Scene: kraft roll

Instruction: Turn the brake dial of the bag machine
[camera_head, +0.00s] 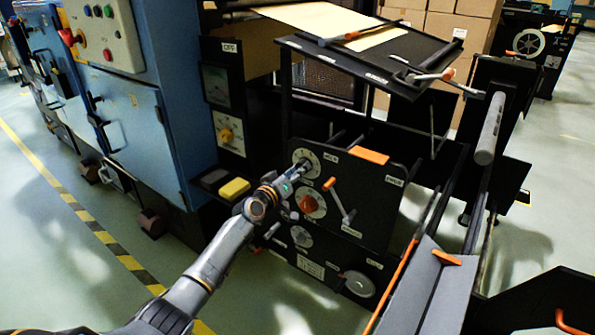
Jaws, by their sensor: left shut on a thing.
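The bag machine's black side panel (375,190) carries several round dials and labels too small to read. The upper dial (312,156) has a pale face, and its middle is partly hidden by my left gripper (300,168). My left arm comes in from the bottom left, and the gripper is shut on the knob of this upper dial. I cannot read which label says brake. My right gripper is not in view.
A lever with an orange end (341,200) stands out just right of the dials. A yellow block (234,188) lies left of my gripper. A blue cabinet (125,120) stands at left. A grey roller (490,130) and orange-edged guides stand at right. Cardboard boxes (455,45) are stacked behind.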

